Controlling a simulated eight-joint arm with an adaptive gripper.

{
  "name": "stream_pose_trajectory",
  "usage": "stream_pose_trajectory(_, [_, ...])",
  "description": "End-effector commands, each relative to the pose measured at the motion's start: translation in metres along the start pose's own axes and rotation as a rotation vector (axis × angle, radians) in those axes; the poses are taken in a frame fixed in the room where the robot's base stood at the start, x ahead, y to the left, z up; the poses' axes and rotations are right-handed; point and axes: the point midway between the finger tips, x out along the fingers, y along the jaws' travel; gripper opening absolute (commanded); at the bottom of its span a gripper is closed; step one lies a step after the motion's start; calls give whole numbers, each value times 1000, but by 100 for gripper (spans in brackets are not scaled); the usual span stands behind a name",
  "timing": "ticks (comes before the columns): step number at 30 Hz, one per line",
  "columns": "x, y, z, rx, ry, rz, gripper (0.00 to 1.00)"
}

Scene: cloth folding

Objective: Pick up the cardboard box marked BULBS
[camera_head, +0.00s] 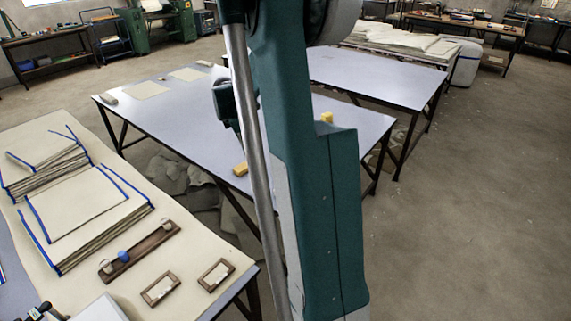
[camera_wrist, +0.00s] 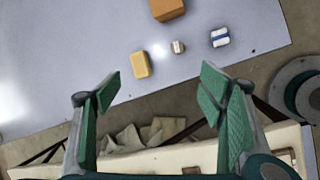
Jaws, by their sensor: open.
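In the wrist view my gripper (camera_wrist: 160,90) is open, its two green fingers wide apart with nothing between them. A brown cardboard-coloured box (camera_wrist: 168,9) lies on the grey-blue table beyond the fingertips, cut off by the top edge. A smaller tan-yellow box (camera_wrist: 140,65) lies nearer, just ahead of the left finger. No lettering is readable on either, so I cannot tell which is marked BULBS. In the head view a yellow block (camera_head: 240,168) sits near the table's front edge and another (camera_head: 327,117) shows partly behind my arm, which hides much of the table.
A small whitish piece (camera_wrist: 178,47) and a white-and-blue item (camera_wrist: 220,37) lie on the table (camera_head: 160,115) near the boxes. A cream-topped table (camera_head: 190,290) with stacked blue-edged cloths (camera_head: 85,205) stands at left front. Open floor (camera_head: 460,230) lies to the right.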

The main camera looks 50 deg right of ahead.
Motion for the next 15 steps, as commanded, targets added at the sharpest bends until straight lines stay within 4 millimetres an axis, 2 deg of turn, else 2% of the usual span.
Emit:
stream_pose_trajectory(7, [56,14,42,-104,-30,-44,69])
stream_pose_trajectory(15, [117,19,86,-221,-55,-98,69])
